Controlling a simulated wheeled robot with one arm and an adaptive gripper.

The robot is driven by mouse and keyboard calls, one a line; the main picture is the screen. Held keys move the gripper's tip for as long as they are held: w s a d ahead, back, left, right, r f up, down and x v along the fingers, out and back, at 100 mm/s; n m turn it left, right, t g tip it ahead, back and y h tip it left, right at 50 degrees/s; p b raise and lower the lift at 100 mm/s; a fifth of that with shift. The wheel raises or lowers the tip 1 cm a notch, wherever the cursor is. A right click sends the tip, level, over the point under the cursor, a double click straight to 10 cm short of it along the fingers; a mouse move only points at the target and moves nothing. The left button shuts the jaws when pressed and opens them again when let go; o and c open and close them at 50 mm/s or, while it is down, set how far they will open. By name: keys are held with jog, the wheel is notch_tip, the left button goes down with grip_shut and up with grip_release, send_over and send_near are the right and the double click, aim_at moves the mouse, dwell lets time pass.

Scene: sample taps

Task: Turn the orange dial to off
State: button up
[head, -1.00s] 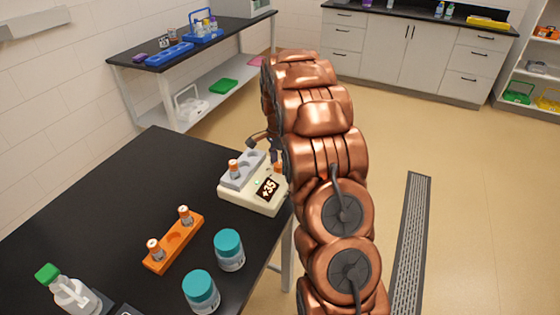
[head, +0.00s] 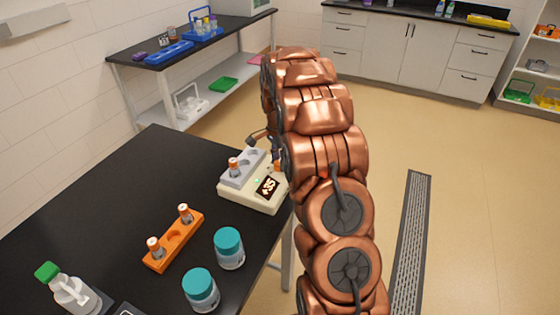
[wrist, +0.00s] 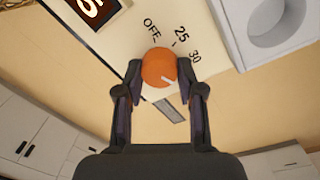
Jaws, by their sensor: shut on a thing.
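The orange dial (wrist: 159,67) sits on the cream face of the heater block (wrist: 125,40) in the wrist view. Its white mark points to the lower right, away from the printed OFF at its upper left. The numbers 25 and 30 are printed above and right of it. My gripper (wrist: 160,70) is shut on the dial, one fingertip on each side. In the head view the heater block (head: 247,200) stands at the table's right edge, with a lit display (head: 267,188). My arm hides most of my gripper there.
An orange rack (head: 178,240) with two vials and two teal-capped jars (head: 228,250) (head: 200,290) stand left and in front of the heater block on the black table (head: 110,200). A green-capped bottle (head: 72,290) stands at the near left. A vial (head: 234,166) stands in the block.

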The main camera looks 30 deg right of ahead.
jog(key=shift+f, duration=0.1)
jog(key=shift+w+f+n+b, duration=0.1)
jog(key=shift+n+b, duration=0.9)
jog(key=shift+b, duration=0.25)
jog(key=n+b, duration=0.3)
jog(key=shift+n, duration=0.3)
jog(key=n+b, duration=0.2)
jog(key=n, duration=0.1)
jog(key=shift+a+n, duration=0.1)
jog(key=shift+n, duration=0.2)
jog(key=n+b, duration=0.2)
jog(key=n, duration=0.1)
jog(key=shift+n+h, duration=0.3)
jog(key=n, duration=0.3)
jog(key=shift+a+r+n+t+b, duration=0.1)
jog(key=shift+r+n+t+b, duration=0.1)
jog(key=shift+n+t+b, duration=0.15)
jog(key=n, duration=0.3)
jog(key=shift+n, duration=0.35)
jog(key=n, duration=0.6)
jog(key=shift+a, duration=0.1)
jog(key=shift+n, duration=0.4)
